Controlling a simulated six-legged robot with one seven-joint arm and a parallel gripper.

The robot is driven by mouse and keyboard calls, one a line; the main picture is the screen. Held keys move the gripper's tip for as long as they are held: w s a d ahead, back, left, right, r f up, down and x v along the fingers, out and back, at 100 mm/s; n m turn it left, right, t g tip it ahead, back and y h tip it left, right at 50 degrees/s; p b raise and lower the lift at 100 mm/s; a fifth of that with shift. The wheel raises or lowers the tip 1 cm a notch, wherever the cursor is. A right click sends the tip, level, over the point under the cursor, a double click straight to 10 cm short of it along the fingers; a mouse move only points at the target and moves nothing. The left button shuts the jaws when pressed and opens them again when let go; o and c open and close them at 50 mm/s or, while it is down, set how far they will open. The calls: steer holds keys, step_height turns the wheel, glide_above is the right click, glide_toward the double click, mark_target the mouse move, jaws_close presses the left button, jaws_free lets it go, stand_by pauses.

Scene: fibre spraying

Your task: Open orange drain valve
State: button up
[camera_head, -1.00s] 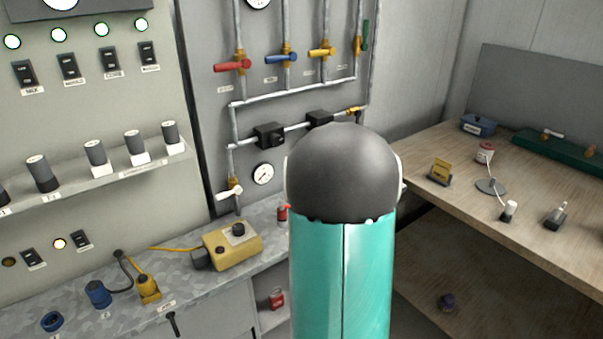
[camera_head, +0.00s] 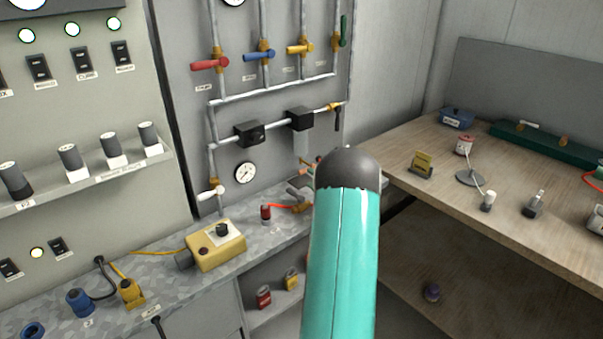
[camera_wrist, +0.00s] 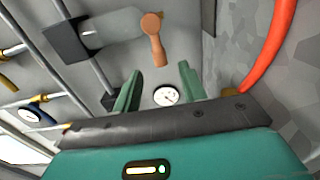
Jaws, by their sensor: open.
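An orange-brown lever handle (camera_wrist: 152,40), which looks like the drain valve's, shows in the wrist view near the top middle, beyond my fingertips. My gripper (camera_wrist: 160,70) is open, with its two green fingers apart and nothing between them. The handle lies ahead of the gap, close to its line, and does not appear touched. A small white dial gauge (camera_wrist: 166,95) shows behind, between the fingers. In the head view my teal arm hides most of the gripper and the area around the handle, so I cannot clearly make the valve out there.
Red (camera_head: 209,64), blue (camera_head: 259,56) and yellow (camera_head: 300,48) valves sit on pipes above black boxes (camera_head: 249,133). A white-handled valve (camera_head: 210,192) is lower left. A red hose (camera_wrist: 268,45) runs close at right in the wrist view. A yellow box (camera_head: 215,246) stands on the bench.

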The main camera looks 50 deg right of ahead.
mark_target(303, 172)
steer(key=x, duration=0.6)
steer(key=shift+w, duration=0.3)
jaws_close()
steer(key=shift+r, duration=0.15)
steer(key=m, duration=0.1)
steer(key=r+m, duration=0.1)
steer(key=m, duration=0.2)
steer(key=shift+s+d+r+m, duration=0.1)
steer(key=shift+d+r+m, duration=0.2)
steer(key=shift+r, duration=0.1)
steer(key=m, duration=0.1)
steer(key=r+m, duration=0.1)
steer(key=m, duration=0.1)
steer(key=d+m, duration=0.1)
steer(key=shift+s+r+m, duration=0.1)
steer(key=shift+r+m, duration=0.2)
steer(key=m, duration=0.1)
steer(key=d+m, duration=0.1)
steer(key=m, duration=0.1)
steer(key=d+r+m, duration=0.1)
steer(key=m, duration=0.1)
steer(key=shift+s, duration=0.25)
steer(key=shift+s+d+r+m, duration=0.1)
steer(key=shift+d+m, duration=0.25)
steer(key=shift+m, duration=0.6)
steer(key=shift+s+d+m, duration=0.1)
steer(key=shift+d+m, duration=0.25)
steer(key=shift+m, duration=0.6)
